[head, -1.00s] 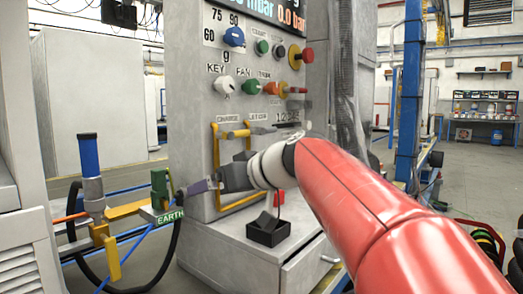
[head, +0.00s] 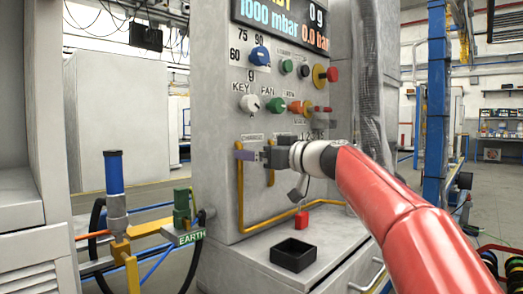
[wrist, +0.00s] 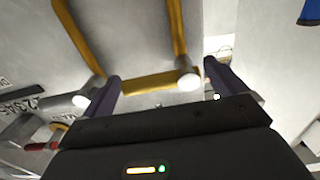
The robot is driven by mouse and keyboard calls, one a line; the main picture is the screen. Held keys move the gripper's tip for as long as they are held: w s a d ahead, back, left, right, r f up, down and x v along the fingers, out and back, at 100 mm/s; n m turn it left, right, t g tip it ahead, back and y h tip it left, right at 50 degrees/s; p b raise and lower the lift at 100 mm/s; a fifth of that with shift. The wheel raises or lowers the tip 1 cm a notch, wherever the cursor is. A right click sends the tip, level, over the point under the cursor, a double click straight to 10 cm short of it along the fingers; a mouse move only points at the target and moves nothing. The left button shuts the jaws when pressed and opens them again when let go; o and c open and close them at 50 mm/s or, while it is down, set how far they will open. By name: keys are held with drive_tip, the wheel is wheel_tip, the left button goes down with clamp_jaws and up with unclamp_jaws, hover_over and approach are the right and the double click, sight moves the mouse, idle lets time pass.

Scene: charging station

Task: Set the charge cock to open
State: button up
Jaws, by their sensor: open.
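The charge cock is on the grey panel, under the small label strip (head: 253,137). In the head view my gripper hides most of it. In the wrist view a yellow bar (wrist: 150,84), which seems to be the cock's handle, crosses between my fingers and has a pale round end. My gripper (head: 254,157) is at the panel front. It also shows in the wrist view (wrist: 163,80), its two dark purple fingers apart on either side of the bar. I cannot tell whether they touch it.
Yellow pipe (head: 240,205) runs down and along the panel around my gripper. Knobs, among them a blue one (head: 260,55), sit above. The green EARTH clamp (head: 182,210) is at the left.

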sight(238, 165)
drive_tip(key=shift+a, duration=0.1)
drive_tip(key=c, duration=1.4)
drive_tip(key=shift+w+f+m, duration=0.1)
drive_tip(key=shift+f+m, duration=0.05)
drive_tip(key=shift+m, duration=0.15)
drive_tip(key=m+b, duration=0.1)
drive_tip(key=f+m+b, duration=0.1)
drive_tip(key=m, duration=0.1)
drive_tip(key=shift+m, duration=0.3)
drive_tip(key=m, duration=0.3)
drive_tip(key=f+m, duration=0.1)
drive_tip(key=m, duration=0.2)
drive_tip(key=s+a+m, duration=0.1)
drive_tip(key=m, duration=0.2)
drive_tip(key=shift+f, duration=0.3)
drive_tip(key=m, duration=0.3)
drive_tip(key=s+m, duration=0.1)
drive_tip(key=shift+a+f+m, duration=0.15)
drive_tip(key=shift+a+m, duration=0.15)
drive_tip(key=shift+a, duration=0.1)
